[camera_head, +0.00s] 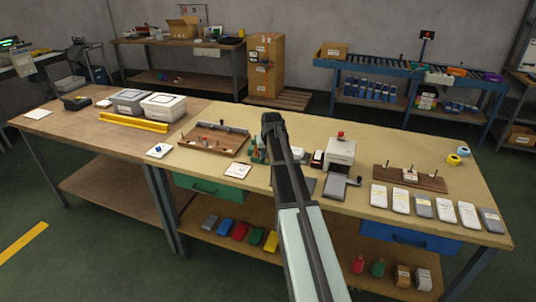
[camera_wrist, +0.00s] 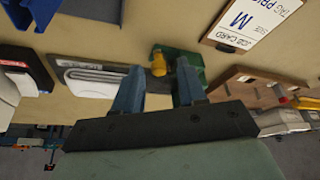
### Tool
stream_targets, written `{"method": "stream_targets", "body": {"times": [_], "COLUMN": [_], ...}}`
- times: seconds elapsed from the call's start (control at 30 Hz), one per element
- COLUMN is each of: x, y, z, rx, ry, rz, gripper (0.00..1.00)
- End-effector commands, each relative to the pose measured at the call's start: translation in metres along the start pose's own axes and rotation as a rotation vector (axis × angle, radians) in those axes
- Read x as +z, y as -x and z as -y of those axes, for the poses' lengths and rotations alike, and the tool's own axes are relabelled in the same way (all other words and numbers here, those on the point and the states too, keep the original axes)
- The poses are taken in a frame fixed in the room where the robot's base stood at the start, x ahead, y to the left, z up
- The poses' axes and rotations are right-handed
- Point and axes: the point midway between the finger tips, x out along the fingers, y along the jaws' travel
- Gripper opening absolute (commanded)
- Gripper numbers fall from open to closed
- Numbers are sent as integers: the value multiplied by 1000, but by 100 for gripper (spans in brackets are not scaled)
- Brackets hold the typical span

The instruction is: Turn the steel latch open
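In the wrist view my gripper (camera_wrist: 157,72) shows two blue fingers standing apart, with nothing held between them. A green block with a yellow knob (camera_wrist: 158,65) lies just beyond the fingertips; I cannot tell whether they touch. A wooden board (camera_wrist: 228,84) with small fittings is to the right of the fingers; a wooden fixture (camera_head: 205,147) also stands left of my arm in the head view. I cannot clearly pick out the steel latch in either view. In the head view my arm hides the fingers and part of the bench.
A folded white item on a dark plate (camera_wrist: 72,66) is at left. In the head view, a press with a red knob (camera_head: 340,152), a peg board (camera_head: 408,180) and several packets (camera_head: 400,200) stand right of my arm.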

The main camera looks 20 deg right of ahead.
Motion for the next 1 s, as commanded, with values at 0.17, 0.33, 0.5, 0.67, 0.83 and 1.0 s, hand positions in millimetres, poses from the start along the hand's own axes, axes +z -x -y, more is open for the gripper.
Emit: {"method": "stream_targets", "body": {"times": [0.17,0.33,0.5,0.67,0.83,1.0], "x": [0,0,1,1,0,0], "y": [0,3,21,49,80,108], "z": [0,0,0,0,0,0], "rx": [1,1,1,1,1,1], "ry": [0,0,0,0,0,0], "rz": [0,0,-1,-2,-3,-2], "gripper": [44,44,44,44,44,44]}}
